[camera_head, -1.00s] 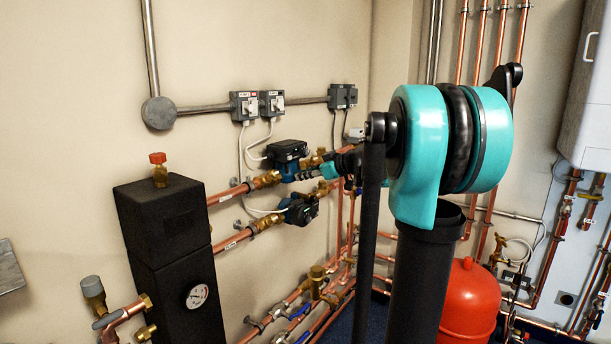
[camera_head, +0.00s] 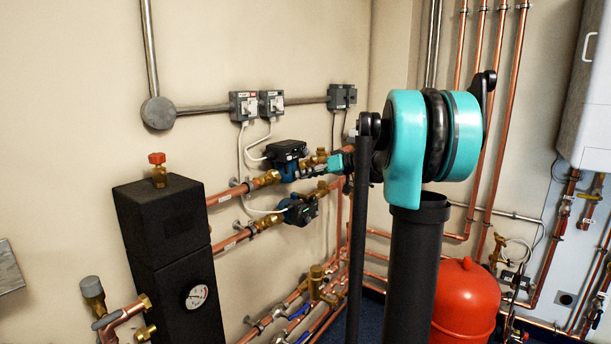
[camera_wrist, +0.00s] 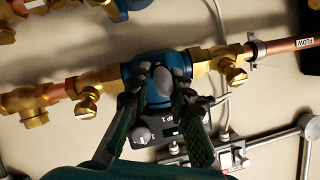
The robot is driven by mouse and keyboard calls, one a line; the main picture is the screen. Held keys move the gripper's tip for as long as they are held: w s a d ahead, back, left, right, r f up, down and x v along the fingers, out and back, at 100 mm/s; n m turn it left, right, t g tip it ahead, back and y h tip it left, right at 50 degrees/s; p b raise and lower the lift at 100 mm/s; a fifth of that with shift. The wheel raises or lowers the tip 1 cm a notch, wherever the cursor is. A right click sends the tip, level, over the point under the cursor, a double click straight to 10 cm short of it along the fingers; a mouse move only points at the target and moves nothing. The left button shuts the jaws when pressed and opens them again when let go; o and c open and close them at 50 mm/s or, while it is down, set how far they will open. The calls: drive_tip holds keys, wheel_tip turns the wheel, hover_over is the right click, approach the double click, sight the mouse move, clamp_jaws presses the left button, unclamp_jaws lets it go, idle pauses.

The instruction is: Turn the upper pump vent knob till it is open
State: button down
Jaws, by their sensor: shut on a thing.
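The upper pump (camera_head: 287,150) has a blue body and a black head, set in a copper pipe line with brass fittings on the wall. It also shows in the wrist view (camera_wrist: 183,64), seen head-on. Its vent knob (camera_wrist: 161,78) is a small grey piece at the middle of the blue body. My gripper (camera_wrist: 160,92) has its two dark fingers on either side of this knob and is shut on it. The fingers partly hide the pump's lower body. In the head view my gripper (camera_head: 319,168) reaches the pump from the right, and the knob cannot be made out.
The lower pump (camera_head: 299,209) sits just below on a parallel pipe. Grey switch boxes (camera_head: 257,104) with white cables are above. A black insulated block (camera_head: 168,250) with a gauge stands at left. A red vessel (camera_head: 466,300) stands at right. Copper pipes run close around.

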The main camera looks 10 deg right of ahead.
drive_tip(key=m+y, duration=0.1)
drive_tip(key=m, duration=0.1)
drive_tip(key=m+y, duration=0.2)
drive_tip(key=m, duration=0.1)
drive_tip(key=m+g+y, duration=0.1)
drive_tip(key=m, duration=0.2)
drive_tip(key=shift+w+d+f, duration=0.2)
drive_tip(key=shift+d+f, duration=0.05)
drive_tip(key=shift+f, duration=0.15)
drive_tip(key=shift+m, duration=0.3)
drive_tip(key=c, duration=1.4)
unclamp_jaws()
drive_tip(key=shift+o, duration=0.2)
drive_tip(key=shift+d, duration=0.1)
drive_tip(key=f+v, duration=0.1)
drive_tip(key=v, duration=1)
drive_tip(key=shift+d+r, duration=0.4)
drive_tip(key=shift+d, duration=0.05)
drive_tip(key=shift+s+a+f, duration=0.1)
